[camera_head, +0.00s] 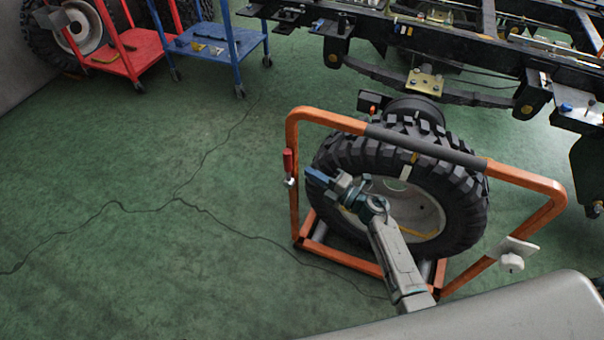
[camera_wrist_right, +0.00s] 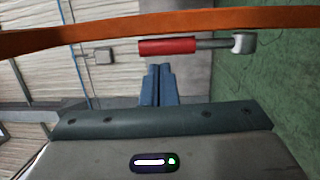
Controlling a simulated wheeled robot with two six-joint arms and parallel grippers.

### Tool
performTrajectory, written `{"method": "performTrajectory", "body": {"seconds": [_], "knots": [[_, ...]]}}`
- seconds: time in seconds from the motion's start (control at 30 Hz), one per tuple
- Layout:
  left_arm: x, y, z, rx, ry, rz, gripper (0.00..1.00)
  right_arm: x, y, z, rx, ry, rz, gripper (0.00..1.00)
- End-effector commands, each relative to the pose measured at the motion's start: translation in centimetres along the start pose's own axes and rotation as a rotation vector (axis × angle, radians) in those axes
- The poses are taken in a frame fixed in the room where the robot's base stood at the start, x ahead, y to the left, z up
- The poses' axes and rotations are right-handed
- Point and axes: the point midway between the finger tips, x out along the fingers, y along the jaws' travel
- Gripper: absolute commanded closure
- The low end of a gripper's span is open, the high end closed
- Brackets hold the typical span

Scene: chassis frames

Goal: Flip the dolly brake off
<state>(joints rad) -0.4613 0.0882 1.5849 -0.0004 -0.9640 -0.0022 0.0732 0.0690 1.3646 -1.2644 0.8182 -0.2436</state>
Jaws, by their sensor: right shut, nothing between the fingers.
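The orange wheel dolly (camera_head: 294,190) stands on the green floor around a knobbly tyre (camera_head: 462,205). Its brake lever has a red grip (camera_head: 288,161) and hangs on the dolly's left upright, grip up and pale end down. In the right wrist view the red grip (camera_wrist_right: 167,47) and its grey rod lie across the picture, below the orange bar (camera_wrist_right: 100,29). My right gripper (camera_head: 312,175) is shut and empty, in front of the wheel and just right of the lever. Its blue fingers (camera_wrist_right: 159,70) point at the grip, with contact unclear. My left gripper is not in view.
A white knob (camera_head: 511,262) sits on the dolly's right post. A black chassis frame (camera_head: 440,62) stands behind the tyre. Red (camera_head: 135,52) and blue (camera_head: 225,45) carts are at the back left. The floor (camera_head: 120,230) left of the dolly is clear.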

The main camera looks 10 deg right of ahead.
Motion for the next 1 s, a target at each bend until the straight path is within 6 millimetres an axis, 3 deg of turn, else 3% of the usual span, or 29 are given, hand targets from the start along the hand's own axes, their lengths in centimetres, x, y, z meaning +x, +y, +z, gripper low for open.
{"method": "performTrajectory", "body": {"seconds": [0.07, 0.13, 0.4, 1.0], "knots": [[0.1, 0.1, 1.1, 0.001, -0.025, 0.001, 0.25, -2.4, -0.2, -0.1, -0.003, 0.001, -0.006, 1.0], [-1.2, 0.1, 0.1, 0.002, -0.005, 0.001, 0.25, -4.0, -0.1, -0.1, -0.003, 0.001, -0.007, 1.0], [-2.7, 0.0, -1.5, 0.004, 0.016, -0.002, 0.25, -8.3, 0.3, -0.2, 0.0, 0.0, -0.006, 1.0], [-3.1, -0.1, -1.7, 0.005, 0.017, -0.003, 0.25, -9.1, 0.5, -0.1, 0.001, 0.0, -0.004, 1.0]]}}
